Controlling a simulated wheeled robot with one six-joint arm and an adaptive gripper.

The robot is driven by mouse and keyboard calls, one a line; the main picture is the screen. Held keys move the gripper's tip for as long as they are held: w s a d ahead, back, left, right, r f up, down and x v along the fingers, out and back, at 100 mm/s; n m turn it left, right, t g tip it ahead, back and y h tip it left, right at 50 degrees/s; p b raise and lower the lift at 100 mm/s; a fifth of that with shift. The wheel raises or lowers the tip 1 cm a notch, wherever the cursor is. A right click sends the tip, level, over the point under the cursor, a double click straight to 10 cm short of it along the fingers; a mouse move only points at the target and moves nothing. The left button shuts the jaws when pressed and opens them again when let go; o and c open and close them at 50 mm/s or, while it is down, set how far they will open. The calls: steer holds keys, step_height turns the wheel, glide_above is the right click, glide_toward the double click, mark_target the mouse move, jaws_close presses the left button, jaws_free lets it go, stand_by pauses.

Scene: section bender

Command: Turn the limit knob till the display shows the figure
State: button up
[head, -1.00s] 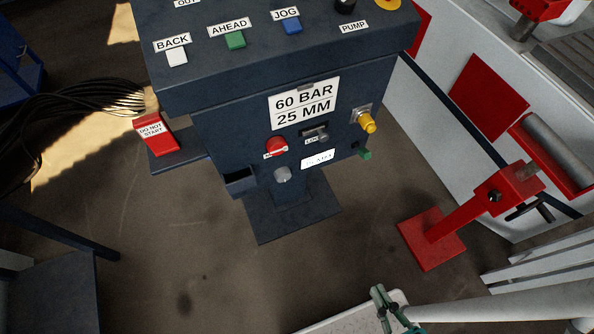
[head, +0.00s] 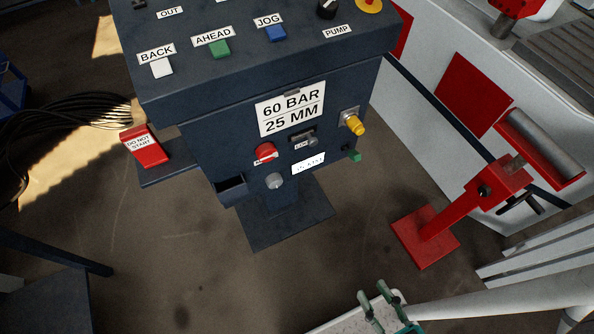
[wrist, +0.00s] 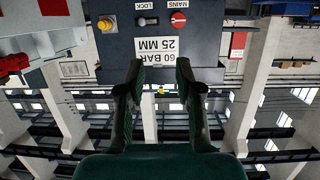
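A dark blue console (head: 165,107) stands upper centre in the head view. A card (head: 290,106) on its front reads "60 BAR 25 MM"; it shows upside down in the wrist view (wrist: 158,56). Below it are a red knob (head: 265,152), a grey knob (head: 274,181), a yellow knob (head: 356,126) and a white strip (head: 308,163) with unreadable marks. I cannot tell which knob is the limit knob, nor read a display figure. My gripper (head: 376,297) is low in the head view, apart from the console. In the wrist view its fingers (wrist: 160,66) are open and empty.
A red roller stand (head: 425,240) and a white machine (head: 420,115) stand to the right. Push buttons line the console top. The floor before the console is clear.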

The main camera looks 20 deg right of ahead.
steer(key=o, duration=0.6)
steer(key=shift+t, duration=0.3)
steer(key=f, duration=0.1)
steer(key=w+f, duration=0.2)
steer(key=f, duration=0.1)
steer(key=shift+w+a, duration=0.1)
steer(key=shift+w, duration=0.15)
steer(key=shift+o, duration=0.2)
steer(key=m+t, duration=0.2)
glide_toward(276, 184)
steer(key=shift+h, duration=0.3)
steer(key=w, duration=0.9)
steer(key=shift+w+f, duration=0.15)
steer(key=shift+w, duration=0.2)
steer(key=shift+c, duration=0.3)
steer(key=c, duration=1.1)
